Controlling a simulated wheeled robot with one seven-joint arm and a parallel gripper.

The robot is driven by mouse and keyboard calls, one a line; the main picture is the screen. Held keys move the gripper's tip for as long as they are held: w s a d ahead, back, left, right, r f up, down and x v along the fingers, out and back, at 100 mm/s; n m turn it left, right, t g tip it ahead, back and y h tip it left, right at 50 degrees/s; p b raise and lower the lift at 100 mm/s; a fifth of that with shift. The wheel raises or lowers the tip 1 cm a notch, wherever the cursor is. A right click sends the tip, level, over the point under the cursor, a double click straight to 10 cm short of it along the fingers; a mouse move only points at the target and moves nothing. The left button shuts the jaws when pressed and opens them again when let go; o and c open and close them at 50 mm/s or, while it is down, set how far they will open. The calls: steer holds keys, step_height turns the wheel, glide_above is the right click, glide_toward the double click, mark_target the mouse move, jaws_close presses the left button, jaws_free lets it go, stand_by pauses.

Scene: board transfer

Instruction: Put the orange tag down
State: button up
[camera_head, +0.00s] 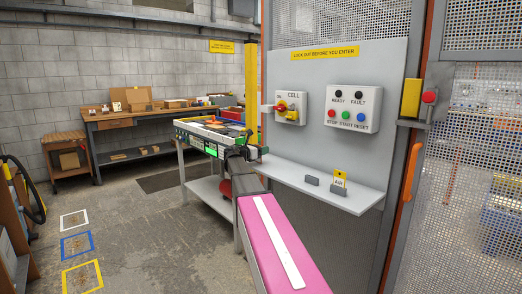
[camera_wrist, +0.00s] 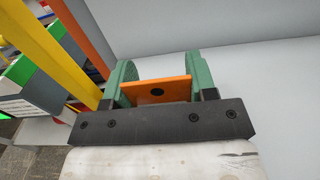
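The orange tag (camera_wrist: 172,88) is a flat plate with a dark round hole. In the wrist view it sits between the two green fingers of my gripper (camera_wrist: 158,70), touching both. My gripper is shut on the tag. In the head view my gripper (camera_head: 250,146) is at the end of my pink arm, in front of the workbench and left of the grey panel. I cannot make out the tag clearly in that view.
A grey shelf (camera_head: 295,178) juts from the panel on the right, with a small dark holder (camera_head: 312,180) and another holding a yellow-topped card (camera_head: 340,179). Above are a red-and-yellow switch (camera_head: 287,107) and a button box (camera_head: 352,109). A cluttered workbench (camera_head: 195,140) stands behind.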

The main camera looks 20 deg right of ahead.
steer(key=o, duration=0.4)
steer(key=shift+r, duration=0.15)
steer(key=v, duration=1.2)
steer(key=s+a+f+m+g+y, duration=0.15)
steer(key=s+f+m+y, duration=0.45)
steer(key=f, duration=0.7)
steer(key=s+a+f+m+g+y, duration=0.15)
steer(key=s+f+m, duration=0.25)
steer(key=s+f, duration=0.55)
steer(key=s+a+f+m+g+y, duration=0.1)
steer(key=s+a+f+m+y, duration=0.3)
steer(key=s+a+f+m, duration=0.1)
steer(key=s+a+f+m+g+y, duration=0.2)
steer(key=s+a+f+m+y, duration=0.3)
steer(key=f, duration=0.7)
steer(key=s+m, duration=0.2)
steer(key=s, duration=0.2)
